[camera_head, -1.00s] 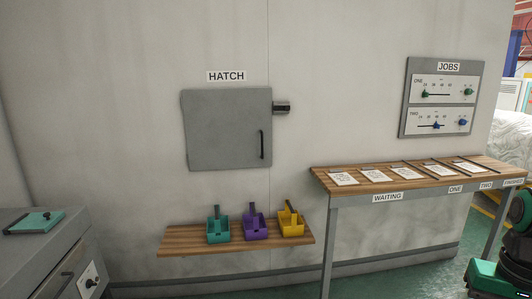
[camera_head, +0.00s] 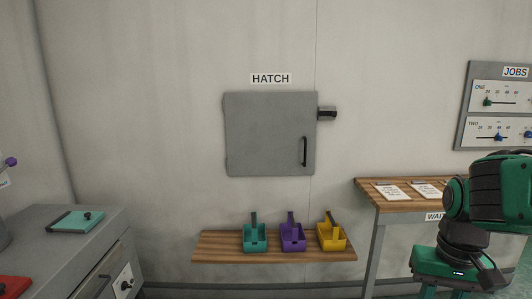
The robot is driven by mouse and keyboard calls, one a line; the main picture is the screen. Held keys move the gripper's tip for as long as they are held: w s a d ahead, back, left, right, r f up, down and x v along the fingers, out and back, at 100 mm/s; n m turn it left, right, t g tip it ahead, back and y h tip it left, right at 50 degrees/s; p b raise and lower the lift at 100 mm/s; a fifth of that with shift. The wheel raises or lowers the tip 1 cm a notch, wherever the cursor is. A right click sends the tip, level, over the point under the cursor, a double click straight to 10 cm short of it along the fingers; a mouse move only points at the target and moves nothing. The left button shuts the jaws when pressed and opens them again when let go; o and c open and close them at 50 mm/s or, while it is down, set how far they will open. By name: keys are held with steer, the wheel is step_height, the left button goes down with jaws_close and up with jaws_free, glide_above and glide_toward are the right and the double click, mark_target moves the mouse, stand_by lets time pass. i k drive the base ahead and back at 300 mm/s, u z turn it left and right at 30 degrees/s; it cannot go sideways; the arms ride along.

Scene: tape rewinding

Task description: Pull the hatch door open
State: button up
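The hatch door (camera_head: 265,135) is a flat grey square panel set in the wall under a HATCH sign (camera_head: 271,78). It looks closed. Its dark vertical handle (camera_head: 305,151) is at the lower right of the panel. A small dark latch-like block (camera_head: 327,114) sticks out from the wall just right of the door's upper edge. My arm, green and black, shows at the right edge, well apart from the hatch. My gripper is out of view.
A wooden shelf (camera_head: 215,246) below the hatch bears teal (camera_head: 254,236), purple (camera_head: 292,235) and yellow (camera_head: 331,237) bins. A wooden table (camera_head: 367,191) with papers stands at right. A grey cabinet (camera_head: 92,245) with a teal item stands at left. The wall before the hatch is clear.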

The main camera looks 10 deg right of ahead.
mark_target(268, 133)
steer(key=i, duration=0.9)
steer(key=z, duration=0.65)
steer(key=i, duration=0.35)
steer(key=z, duration=0.3)
